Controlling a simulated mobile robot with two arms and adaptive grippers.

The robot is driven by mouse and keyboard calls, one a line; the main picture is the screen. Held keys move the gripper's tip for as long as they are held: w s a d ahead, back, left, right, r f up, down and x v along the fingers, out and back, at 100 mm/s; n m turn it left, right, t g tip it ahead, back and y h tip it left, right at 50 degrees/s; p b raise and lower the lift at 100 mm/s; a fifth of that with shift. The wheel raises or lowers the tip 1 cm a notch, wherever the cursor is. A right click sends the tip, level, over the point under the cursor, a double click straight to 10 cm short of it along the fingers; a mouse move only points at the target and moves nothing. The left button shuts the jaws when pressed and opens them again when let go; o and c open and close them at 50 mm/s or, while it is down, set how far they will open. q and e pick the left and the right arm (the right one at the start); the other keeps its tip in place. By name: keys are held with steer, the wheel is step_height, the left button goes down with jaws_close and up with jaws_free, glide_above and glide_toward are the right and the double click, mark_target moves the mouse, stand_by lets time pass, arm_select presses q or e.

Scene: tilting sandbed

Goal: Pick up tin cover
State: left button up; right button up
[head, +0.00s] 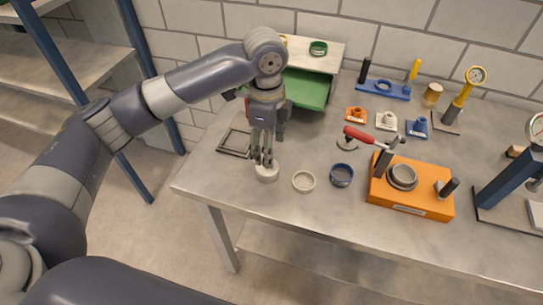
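My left gripper (264,162) points straight down near the front left of the grey table. Its fingertips are at a small pale round piece (266,174), which may be the tin cover. The fingers are close together, but I cannot tell whether they grip it or only touch it. The piece is at or very near the table top. Just right of it stand an open pale round dish (304,181) and an open blue round dish (341,175). No piece is clearly marked as the tin cover. My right gripper is not in view.
A dark square frame (236,142) lies left of my gripper. A green tray unit (306,88) is behind. Small orange, white and blue fixtures stand farther back. The table's front edge (290,211) is close.

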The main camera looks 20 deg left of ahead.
arm_select(q)
steer(key=shift+w+a+r, duration=0.4)
steer(key=shift+r, duration=0.1)
steer(key=shift+a, duration=0.1)
step_height(320, 180, down, 5)
steer(key=shift+s+r+p, duration=0.1)
steer(key=shift+r+p, duration=0.05)
steer(key=shift+p, duration=0.3)
steer(key=f+p, duration=0.1)
steer(key=f, duration=0.3)
steer(key=shift+d+f+p, duration=0.2)
steer(key=shift+f+p, duration=0.15)
steer(key=shift+p, duration=0.05)
steer(key=shift+f, duration=0.5)
steer(key=c, duration=0.7)
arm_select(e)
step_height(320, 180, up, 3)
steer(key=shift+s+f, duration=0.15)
